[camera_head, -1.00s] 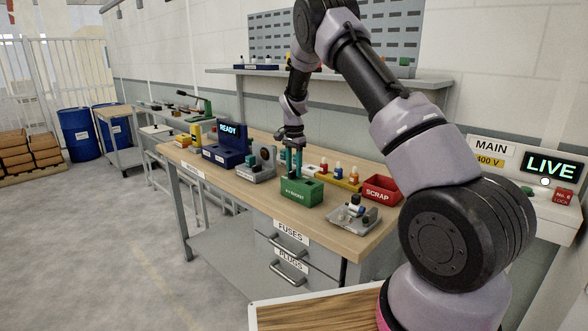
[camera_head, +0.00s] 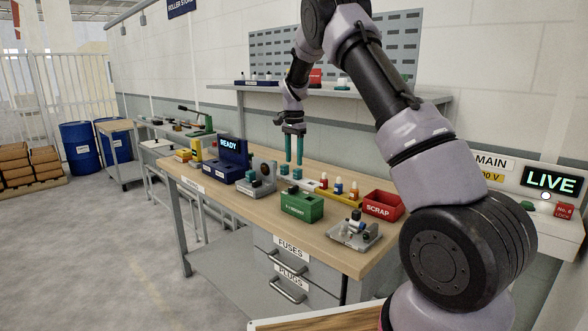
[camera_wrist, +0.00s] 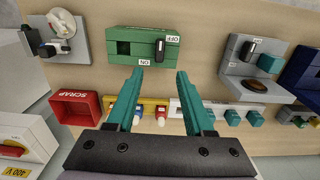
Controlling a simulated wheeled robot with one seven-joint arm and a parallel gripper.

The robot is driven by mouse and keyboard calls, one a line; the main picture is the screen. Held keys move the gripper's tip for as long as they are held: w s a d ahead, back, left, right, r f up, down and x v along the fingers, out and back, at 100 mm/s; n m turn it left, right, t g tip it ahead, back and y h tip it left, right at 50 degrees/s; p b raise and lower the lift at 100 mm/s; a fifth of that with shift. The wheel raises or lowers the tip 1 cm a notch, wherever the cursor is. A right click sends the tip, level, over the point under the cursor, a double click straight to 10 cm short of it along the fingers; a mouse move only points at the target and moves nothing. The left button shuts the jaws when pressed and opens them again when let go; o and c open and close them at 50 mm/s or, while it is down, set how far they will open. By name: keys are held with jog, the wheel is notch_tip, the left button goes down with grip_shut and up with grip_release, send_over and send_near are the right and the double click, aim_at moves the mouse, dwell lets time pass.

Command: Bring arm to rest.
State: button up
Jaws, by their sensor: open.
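My gripper (camera_head: 293,150) points down above the workbench (camera_head: 225,213), behind the green box (camera_head: 302,206) in the head view. Its two teal fingers are apart with nothing between them. In the wrist view my gripper (camera_wrist: 160,80) is also open and empty, with the green box (camera_wrist: 144,46) beyond the fingertips. The green box has a dark square opening and a black switch lever between OFF and ON labels. My arm reaches from the lower right up and over the bench.
A red SCRAP bin (camera_head: 382,205), a metal fixture (camera_head: 354,232), a yellow rack (camera_head: 338,191) with small coloured parts, a grey fixture (camera_head: 262,180) and a blue READY unit (camera_head: 228,160) stand on the bench. A shelf (camera_head: 335,92) runs along the wall behind. Air above the bench is free.

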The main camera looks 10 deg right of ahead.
jog(key=shift+r, duration=0.3)
jog(key=s+d+r+n+t+y, duration=0.1)
jog(key=s+d+r+n+t, duration=0.15)
jog(key=s+r, duration=0.7)
jog(key=s+d+r+n+t+y, duration=0.1)
jog(key=s+d+r, duration=0.2)
jog(key=s+r, duration=0.6)
jog(key=s+r+n+t, duration=0.2)
jog(key=s+n+t, duration=0.1)
jog(key=s, duration=1.9)
jog(key=shift+d+t, duration=0.35)
